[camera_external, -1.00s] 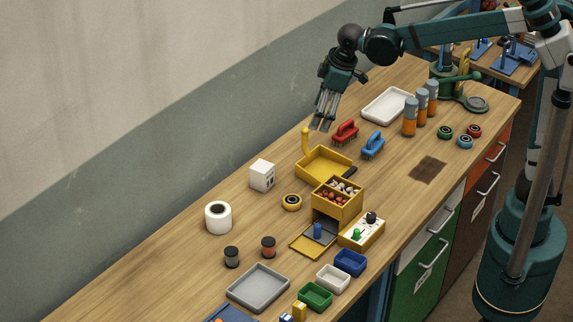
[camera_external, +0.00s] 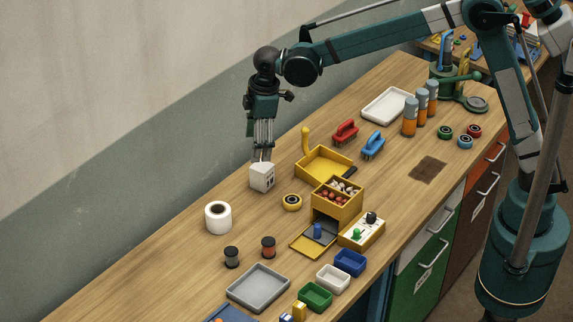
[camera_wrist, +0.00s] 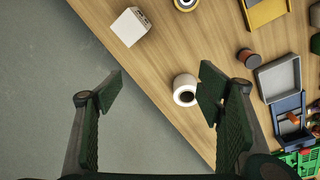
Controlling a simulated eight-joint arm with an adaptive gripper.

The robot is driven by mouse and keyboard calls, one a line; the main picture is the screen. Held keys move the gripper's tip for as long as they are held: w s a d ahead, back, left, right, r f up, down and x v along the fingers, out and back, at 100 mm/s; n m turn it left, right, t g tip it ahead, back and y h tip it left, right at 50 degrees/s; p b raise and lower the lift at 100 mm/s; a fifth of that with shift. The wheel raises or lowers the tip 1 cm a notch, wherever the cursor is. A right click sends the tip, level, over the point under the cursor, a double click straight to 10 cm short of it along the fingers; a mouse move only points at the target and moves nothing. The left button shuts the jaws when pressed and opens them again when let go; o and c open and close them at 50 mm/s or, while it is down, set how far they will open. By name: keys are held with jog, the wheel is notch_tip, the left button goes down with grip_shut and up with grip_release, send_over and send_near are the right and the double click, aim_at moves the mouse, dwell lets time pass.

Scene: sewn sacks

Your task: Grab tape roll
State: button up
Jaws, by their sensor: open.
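Several rolls lie on the wooden bench, and I cannot tell which one the task means. A large white roll (camera_external: 218,217) with a dark core stands near the wall side. It also shows in the wrist view (camera_wrist: 185,90), near the right finger. Small green (camera_external: 445,132), blue (camera_external: 465,142) and red (camera_external: 474,131) rolls lie at the far right. My gripper (camera_external: 262,156) is open and empty, pointing down above or behind the white box; its fingers are spread in the wrist view (camera_wrist: 160,90).
The white box (camera_external: 262,178) stands close to my fingertips in the picture. A yellow dustpan (camera_external: 318,176) and a yellow divided box (camera_external: 338,208) are to its right. Two spools (camera_external: 231,257) and a grey tray (camera_external: 258,304) are in front. Bench around the white roll is clear.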

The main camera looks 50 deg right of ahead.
aim_at(217, 209)
jog(key=w+a+f+n+p, duration=0.1)
jog(key=a+f, duration=0.2)
jog(key=a, duration=0.2)
jog(key=w+a+f+n+p, duration=0.1)
jog(key=a+f, duration=0.3)
jog(key=a, duration=0.1)
jog(key=w+a+f+n+g+p, duration=0.1)
jog(key=a+f, duration=0.2)
jog(key=a, duration=0.2)
jog(key=shift+a+f+h, duration=0.15)
jog(key=shift+a+h, duration=0.05)
jog(key=shift+h, duration=0.2)
jog(key=shift+s+a+f, duration=0.1)
jog(key=shift+a+f, duration=0.4)
jog(key=shift+a, duration=0.05)
jog(key=shift+f+p, duration=0.3)
jog(key=shift+f, duration=1)
jog(key=shift+s+d+f, duration=0.1)
jog(key=shift+s+f, duration=0.05)
jog(key=shift+f, duration=2.45)
